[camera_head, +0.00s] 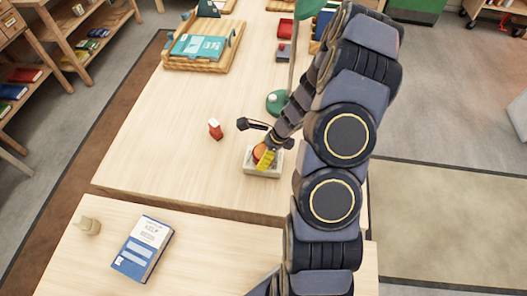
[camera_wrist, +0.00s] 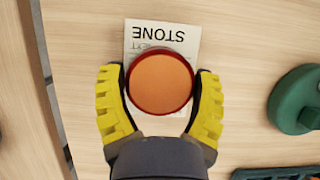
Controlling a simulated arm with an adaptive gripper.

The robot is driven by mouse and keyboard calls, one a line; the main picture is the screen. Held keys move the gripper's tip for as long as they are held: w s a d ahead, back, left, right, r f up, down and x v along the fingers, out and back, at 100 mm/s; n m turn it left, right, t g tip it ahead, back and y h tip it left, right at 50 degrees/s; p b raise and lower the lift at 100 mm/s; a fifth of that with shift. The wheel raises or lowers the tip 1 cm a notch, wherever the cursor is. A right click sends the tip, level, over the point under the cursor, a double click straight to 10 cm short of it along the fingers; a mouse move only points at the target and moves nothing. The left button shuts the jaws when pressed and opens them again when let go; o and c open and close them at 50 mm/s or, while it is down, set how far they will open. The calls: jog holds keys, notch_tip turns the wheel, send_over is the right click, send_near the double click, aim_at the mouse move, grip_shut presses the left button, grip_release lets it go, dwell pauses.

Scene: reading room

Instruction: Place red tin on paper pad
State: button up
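The red tin (camera_wrist: 160,82), round with a flat orange top, sits between my gripper's yellow-padded fingers (camera_wrist: 160,95) in the wrist view. Both fingers close against its sides. The white paper pad (camera_wrist: 150,36), printed "STONE", is directly beneath and partly hidden by the tin. In the head view the tin (camera_head: 259,152) shows beside a yellow finger of my gripper (camera_head: 265,158), over the pale pad (camera_head: 262,173) on the table. I cannot tell whether the tin touches the pad or is just above it.
A small red-and-white object (camera_head: 215,129) stands left of the pad. A green lamp base (camera_head: 278,102) is behind it and shows at right in the wrist view (camera_wrist: 298,100). A wooden tray (camera_head: 200,49) holds a teal book. A blue book (camera_head: 143,248) lies on the nearer table.

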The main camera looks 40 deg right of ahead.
jog(key=shift+o, duration=1.2)
jog(key=shift+r, duration=0.1)
